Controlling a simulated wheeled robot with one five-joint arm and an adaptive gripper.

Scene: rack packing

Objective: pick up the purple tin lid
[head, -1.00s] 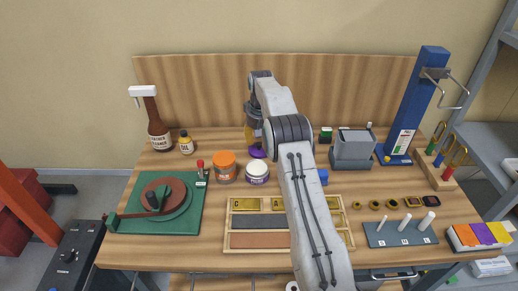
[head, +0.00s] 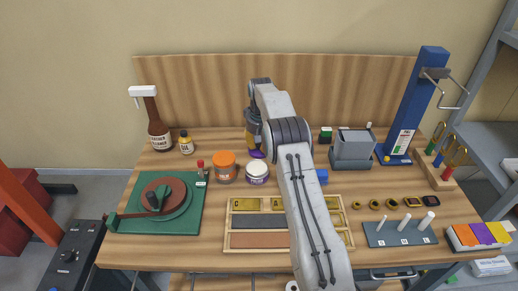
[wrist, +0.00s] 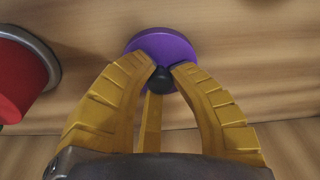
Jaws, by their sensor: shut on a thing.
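The purple tin lid (head: 257,155) is a round disc just behind the white tin (head: 257,174) with the purple label. In the wrist view the lid (wrist: 172,44) shows its face and a dark knob (wrist: 160,80). My gripper (head: 254,150) has yellow ribbed fingers. In the wrist view its fingertips (wrist: 161,72) close around the dark knob, and the lid's disc lies beyond them. My arm comes across the bench from the front. I cannot tell how far the lid is from the bench top.
An orange tin (head: 224,167) stands left of the white tin. A segmented wooden tray (head: 349,240) lies in front. A grey box (head: 352,149) and a blue block (head: 322,177) are to the right. A wooden back panel (head: 200,100) rises behind. A red object (wrist: 18,82) is at left in the wrist view.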

